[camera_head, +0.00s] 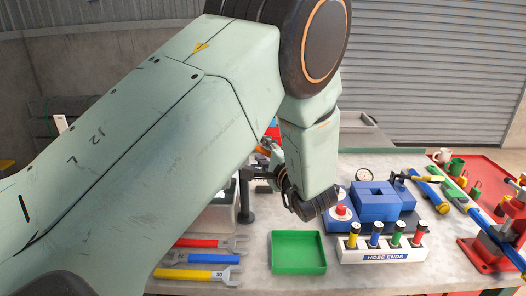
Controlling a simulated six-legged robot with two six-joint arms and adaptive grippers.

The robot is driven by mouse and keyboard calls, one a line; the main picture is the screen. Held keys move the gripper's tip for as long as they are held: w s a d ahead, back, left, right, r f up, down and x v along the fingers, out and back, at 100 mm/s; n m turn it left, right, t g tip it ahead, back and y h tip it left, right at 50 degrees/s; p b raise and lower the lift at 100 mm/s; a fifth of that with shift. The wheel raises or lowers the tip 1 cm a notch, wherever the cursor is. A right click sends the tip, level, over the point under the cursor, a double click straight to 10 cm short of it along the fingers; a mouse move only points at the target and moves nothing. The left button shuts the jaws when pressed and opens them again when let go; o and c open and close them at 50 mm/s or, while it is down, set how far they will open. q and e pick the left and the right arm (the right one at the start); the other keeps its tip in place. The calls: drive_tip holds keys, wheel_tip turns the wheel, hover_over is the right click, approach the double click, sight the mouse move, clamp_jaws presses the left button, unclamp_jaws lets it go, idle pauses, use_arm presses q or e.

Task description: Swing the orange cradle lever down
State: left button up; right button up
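My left arm comes in from the left and fills much of the view. Its forearm hangs down to a dark wrist, and the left gripper (264,180) shows as small dark parts left of it, near a black upright post (245,197). Its fingers are too small and covered to tell open from shut. A small orange part (263,151) shows just behind, mostly hidden by my arm; I cannot tell if it is the cradle lever. My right gripper is not in view.
A green tray (298,266), a white hose-ends rack (383,255), a blue block (376,204) and a red button (341,210) stand on the grey table. Red, blue and yellow wrenches (197,275) lie at left. A red mat (492,172) with hoses and mugs is at right.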

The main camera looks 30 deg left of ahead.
use_arm(q)
drive_tip(key=shift+w+a+f, duration=0.1)
drive_tip(key=shift+f, duration=0.05)
drive_tip(key=shift+c, duration=1.4)
clamp_jaws()
